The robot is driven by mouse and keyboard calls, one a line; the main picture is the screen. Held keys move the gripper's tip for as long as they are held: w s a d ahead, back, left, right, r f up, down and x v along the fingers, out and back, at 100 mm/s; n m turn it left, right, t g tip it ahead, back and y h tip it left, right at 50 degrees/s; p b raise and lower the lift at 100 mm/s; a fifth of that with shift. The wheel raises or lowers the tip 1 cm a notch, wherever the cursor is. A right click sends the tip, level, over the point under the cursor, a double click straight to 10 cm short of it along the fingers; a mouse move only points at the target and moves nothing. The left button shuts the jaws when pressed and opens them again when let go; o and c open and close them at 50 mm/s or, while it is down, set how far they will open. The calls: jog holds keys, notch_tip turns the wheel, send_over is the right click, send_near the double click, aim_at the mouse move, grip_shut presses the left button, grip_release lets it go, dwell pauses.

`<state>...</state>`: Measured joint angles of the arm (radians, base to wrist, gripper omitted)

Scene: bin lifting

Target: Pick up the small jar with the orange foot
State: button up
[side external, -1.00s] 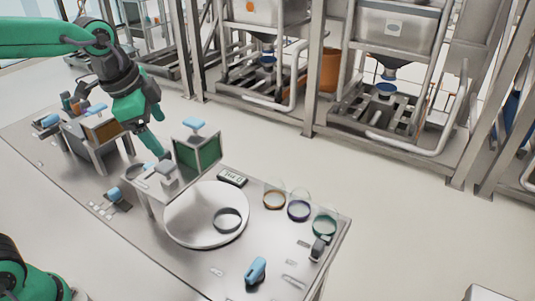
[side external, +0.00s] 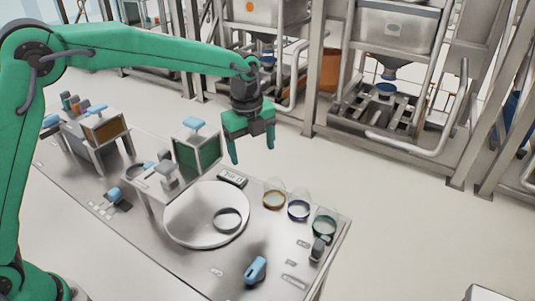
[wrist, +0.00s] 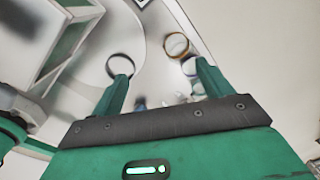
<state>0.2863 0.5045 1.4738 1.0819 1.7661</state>
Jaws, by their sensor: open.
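The small jar with the orange foot (side external: 274,199) stands upright on the metal table, first in a row of clear jars. In the wrist view the orange-footed jar (wrist: 176,45) shows ahead of the fingers, nearer the right one. A jar with a dark blue foot (side external: 298,210) and one with a green foot (side external: 325,223) stand beside it. The blue-footed jar is partly hidden by the right finger in the wrist view. My gripper (side external: 252,152) is open and empty, pointing down, in the air above the table and apart from the jars.
A round white plate (side external: 190,224) with a dark ring (side external: 227,219) on it lies left of the jars. A stand with a green panel (side external: 197,155) rises behind the plate. A small display (side external: 232,178) and a blue tool (side external: 256,270) are on the table.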

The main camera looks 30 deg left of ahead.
aim_at(274, 182)
jog(key=w+d+f+m, duration=0.1)
jog(key=f, duration=0.1)
jog(key=w+d+f+m, duration=0.1)
jog(key=d+f+m, duration=0.1)
jog(key=w+d+f+m+g, duration=0.1)
jog(key=f, duration=0.2)
jog(key=shift+d+f+m, duration=0.1)
jog(key=shift+d+m, duration=0.05)
jog(key=shift+m, duration=0.25)
jog(key=shift+w+f, duration=0.1)
jog(key=shift+f, duration=1.2)
jog(key=shift+f, duration=2.6)
jog(key=shift+w, duration=0.1)
jog(key=c, duration=1.1)
jog(key=shift+r, duration=0.1)
